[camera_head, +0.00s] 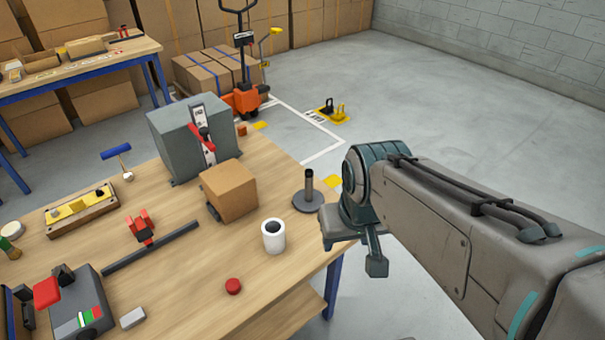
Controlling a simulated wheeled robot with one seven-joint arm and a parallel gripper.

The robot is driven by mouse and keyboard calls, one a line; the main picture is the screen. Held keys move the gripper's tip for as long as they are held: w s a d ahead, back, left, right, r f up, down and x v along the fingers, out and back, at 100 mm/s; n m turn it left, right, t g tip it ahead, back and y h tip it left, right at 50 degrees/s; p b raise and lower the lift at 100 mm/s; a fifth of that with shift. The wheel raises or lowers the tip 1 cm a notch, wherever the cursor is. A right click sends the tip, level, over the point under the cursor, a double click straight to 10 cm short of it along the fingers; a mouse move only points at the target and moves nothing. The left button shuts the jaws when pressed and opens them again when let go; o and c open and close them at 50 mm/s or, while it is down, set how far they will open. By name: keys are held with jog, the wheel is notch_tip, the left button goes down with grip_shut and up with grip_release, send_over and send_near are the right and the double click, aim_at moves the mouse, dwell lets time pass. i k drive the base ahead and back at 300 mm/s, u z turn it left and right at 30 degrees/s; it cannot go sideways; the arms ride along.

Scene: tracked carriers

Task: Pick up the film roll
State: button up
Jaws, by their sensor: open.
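A short white cylinder with a dark opening in its top (273,236), which looks like the film roll, stands upright near the right edge of the wooden table (185,290). My gripper (352,245) is to the right of it, by the table's right edge, apart from it. The gripper's fingers point down and are apart, with nothing seen between them. My arm reaches in from the right and hides part of the table's right corner and the floor behind.
A dark spindle on a round base (308,190) stands behind the roll, close to my gripper. A cardboard box (230,192) and grey machine (188,140) stand further left. A red cap (233,286) lies in front. A black bar (150,250) lies left. Bare tabletop surrounds the roll.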

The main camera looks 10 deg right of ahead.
aim_at(274, 229)
jog(key=z, duration=1.5)
jog(key=i, duration=0.9)
jog(key=u, duration=3.6)
